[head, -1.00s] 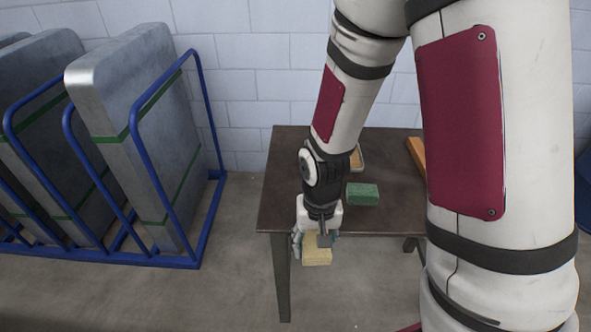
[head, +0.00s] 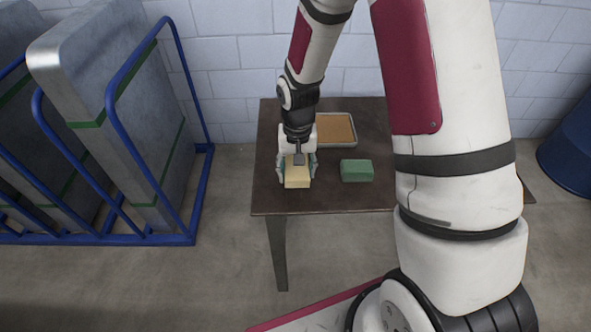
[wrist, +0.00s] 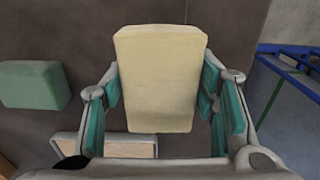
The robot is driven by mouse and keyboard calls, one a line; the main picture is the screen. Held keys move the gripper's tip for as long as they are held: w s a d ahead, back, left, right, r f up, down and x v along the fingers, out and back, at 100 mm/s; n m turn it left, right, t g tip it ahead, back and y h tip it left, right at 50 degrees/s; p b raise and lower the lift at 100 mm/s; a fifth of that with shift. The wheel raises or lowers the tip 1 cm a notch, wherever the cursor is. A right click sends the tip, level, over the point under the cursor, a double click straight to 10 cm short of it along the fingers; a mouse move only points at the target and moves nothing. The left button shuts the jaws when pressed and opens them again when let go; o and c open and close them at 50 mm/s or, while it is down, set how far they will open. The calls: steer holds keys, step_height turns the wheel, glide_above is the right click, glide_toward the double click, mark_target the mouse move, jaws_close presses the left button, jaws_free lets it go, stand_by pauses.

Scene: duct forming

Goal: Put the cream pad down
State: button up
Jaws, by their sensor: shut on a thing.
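The cream pad (head: 297,178) is a pale block between the fingers of my gripper (head: 297,168), over the left part of the dark table (head: 330,200). In the wrist view the cream pad (wrist: 160,75) fills the space between the teal-lined fingers of my gripper (wrist: 166,100), which is shut on it. The dark tabletop shows behind it. I cannot tell whether the pad touches the table or is held just above it.
A green pad (head: 356,170) lies on the table to the right of the cream pad. A tray with a tan inside (head: 336,130) lies behind. A blue rack (head: 190,238) with large grey slabs stands left of the table. The table's front left is clear.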

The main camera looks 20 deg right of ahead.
mark_target(296, 173)
steer(key=shift+w+d+f, duration=0.1)
steer(key=shift+w+d, duration=0.05)
steer(key=shift+w, duration=0.45)
steer(key=shift+w+d, duration=0.15)
steer(key=shift+w, duration=0.4)
steer(key=shift+w+f, duration=0.2)
steer(key=shift+f, duration=1.6)
steer(key=shift+s+f, duration=0.1)
steer(key=shift+f, duration=0.3)
steer(key=o, duration=1.1)
steer(key=shift+o, duration=1.1)
steer(key=shift+f, duration=0.15)
